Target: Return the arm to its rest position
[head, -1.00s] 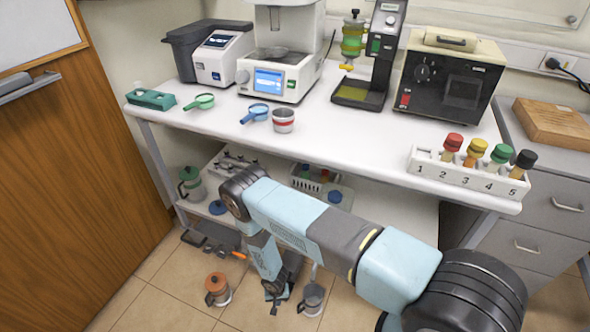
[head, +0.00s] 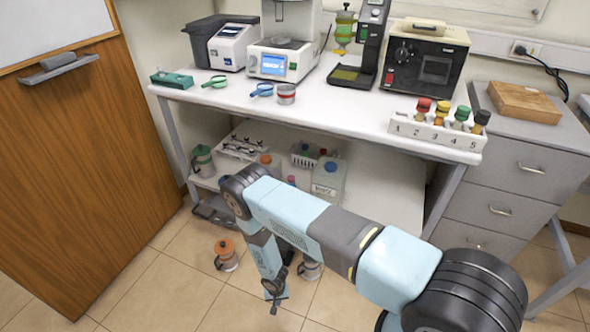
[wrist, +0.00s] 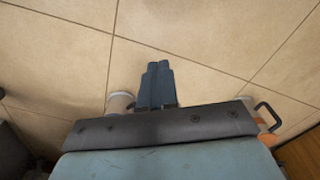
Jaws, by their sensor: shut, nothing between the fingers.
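My arm reaches from the lower right of the head view, bends at the elbow and hangs down toward the tiled floor. My gripper (head: 274,302) is at its lower end, pointing down in front of the bench. In the wrist view the two dark blue fingers of my gripper (wrist: 157,66) are together with nothing between them, over bare floor tiles. Part of my arm hides the lower shelf and the floor behind it.
A white bench (head: 340,110) with instruments and a numbered rack (head: 436,137) stands ahead. An orange-lidded pot (head: 227,262) and a grey mug (head: 309,270) stand on the floor near my gripper. Wooden cabinet (head: 95,165) left, grey drawers (head: 500,190) right. Floor (head: 150,285) in front is clear.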

